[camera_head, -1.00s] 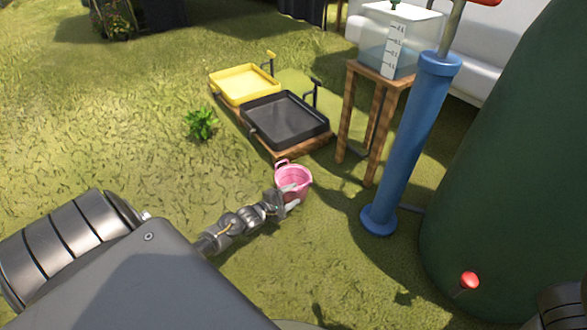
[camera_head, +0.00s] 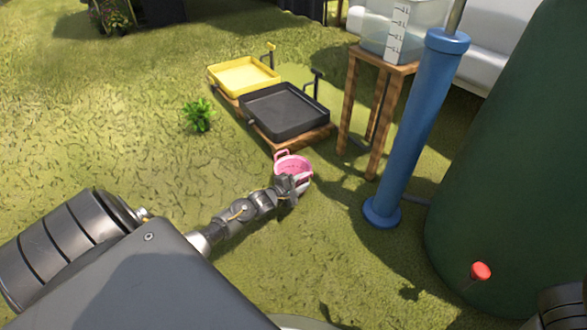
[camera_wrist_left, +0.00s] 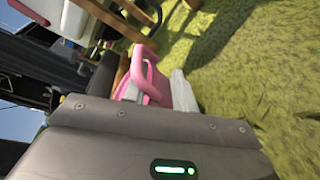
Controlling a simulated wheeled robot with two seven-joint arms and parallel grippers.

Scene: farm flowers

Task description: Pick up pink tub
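The pink tub (camera_head: 293,166) is on or just above the grass in front of the black tray; I cannot tell whether its base touches. Its handle shows at its far left rim. My left gripper (camera_head: 297,184) is at the tub's near side and covers part of it. In the left wrist view, the tub (camera_wrist_left: 146,66) shows its handle and rim, with pale fingers (camera_wrist_left: 158,95) standing apart on either side of the pink. Contact between fingers and tub wall is hidden. My right gripper is not in view.
A black tray (camera_head: 285,112) and a yellow tray (camera_head: 243,76) rest on a wooden pallet (camera_head: 300,142) beyond the tub. A wooden stand (camera_head: 374,115), a blue pump (camera_head: 411,140) and a large green tank (camera_head: 515,170) are to the right. Grass to the left is open.

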